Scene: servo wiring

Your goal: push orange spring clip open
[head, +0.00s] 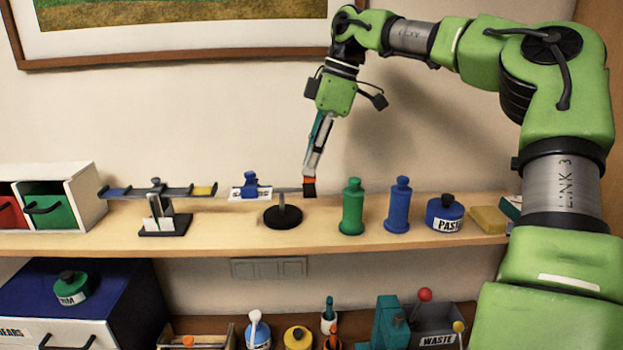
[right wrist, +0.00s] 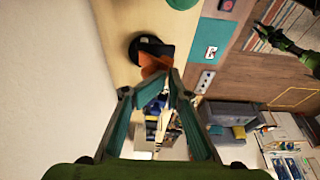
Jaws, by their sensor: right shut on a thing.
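The orange spring clip (head: 310,181) sits with a dark block at the right end of a small stand (head: 283,216) with a round black base. My right gripper (head: 311,174) reaches down onto it from above, its jaws shut on the clip. In the right wrist view the clip (right wrist: 154,66) shows at the tips of my right gripper (right wrist: 160,84), partly hidden by the fingers. How far the clip is open cannot be told. A small green and black arm at the upper right of the wrist view looks like my left one; its jaws (right wrist: 265,38) are unclear.
Green bottle (head: 353,208), blue bottle (head: 397,207) and a paste jar (head: 445,215) stand close on the right. A balance (head: 160,212) stands left. The shelf's front edge (head: 330,246) is clear.

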